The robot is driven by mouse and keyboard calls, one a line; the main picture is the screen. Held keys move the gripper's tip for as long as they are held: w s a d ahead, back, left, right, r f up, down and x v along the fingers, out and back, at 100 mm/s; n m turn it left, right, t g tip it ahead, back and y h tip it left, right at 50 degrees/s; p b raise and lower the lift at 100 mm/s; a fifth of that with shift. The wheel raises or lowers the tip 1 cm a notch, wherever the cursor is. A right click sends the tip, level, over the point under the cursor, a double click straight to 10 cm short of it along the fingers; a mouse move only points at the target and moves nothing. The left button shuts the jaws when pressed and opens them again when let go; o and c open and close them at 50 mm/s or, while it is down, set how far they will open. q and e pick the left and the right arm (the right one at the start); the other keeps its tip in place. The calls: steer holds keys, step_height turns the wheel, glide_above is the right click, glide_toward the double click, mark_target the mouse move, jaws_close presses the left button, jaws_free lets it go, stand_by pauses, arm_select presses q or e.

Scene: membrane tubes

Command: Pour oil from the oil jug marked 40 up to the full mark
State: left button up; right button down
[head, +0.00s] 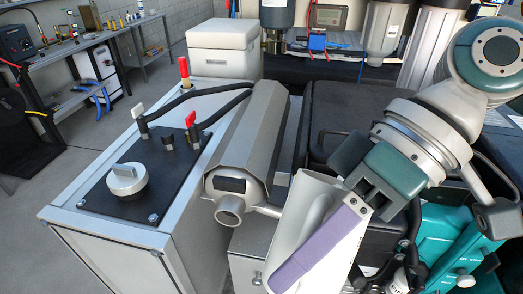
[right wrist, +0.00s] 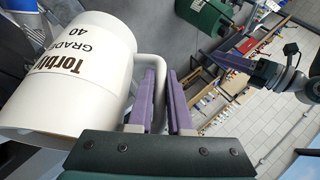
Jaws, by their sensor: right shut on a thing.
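The white oil jug (head: 308,205) is at the lower middle of the head view, leaning. In the right wrist view the jug (right wrist: 85,60) shows large dark lettering with "GRADE 40". Its mouth and any oil inside are hidden. My right gripper (head: 292,275) has purple fingers beside the jug. In the right wrist view the right gripper (right wrist: 163,85) is shut on the jug's white handle (right wrist: 150,62). My left gripper (right wrist: 240,63) appears to show at the right of the wrist view, apart from the jug; its jaw state is unclear. I can make out no full mark.
A grey faceted housing with a short open pipe (head: 230,211) stands just left of the jug. A white cabinet (head: 110,235) with a black knob panel (head: 125,190) and red and white levers is further left. A lidded grey box (head: 222,48) stands behind. Grey floor is open at left.

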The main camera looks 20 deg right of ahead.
mark_target(309, 234)
steer(key=shift+w+r, duration=0.15)
steer(key=shift+r, duration=0.2)
stand_by(0.3)
steer(key=shift+d+r+y, duration=0.15)
steer(key=shift+r+y, duration=0.2)
steer(key=shift+y, duration=0.05)
steer(key=shift+r+g, duration=0.15)
steer(key=shift+g, duration=0.15)
stand_by(0.6)
steer(key=shift+w+d+r, duration=0.1)
steer(key=shift+r, duration=0.1)
steer(key=shift+w+d+r+y, duration=0.15)
steer(key=shift+r+y, duration=0.15)
steer(key=shift+r, duration=0.15)
steer(key=shift+r, duration=0.2)
stand_by(0.9)
steer(key=shift+w+d+r+m+g+y, duration=0.2)
steer(key=shift+d+r+m+g+y, duration=0.1)
steer(key=shift+r+g+y, duration=0.25)
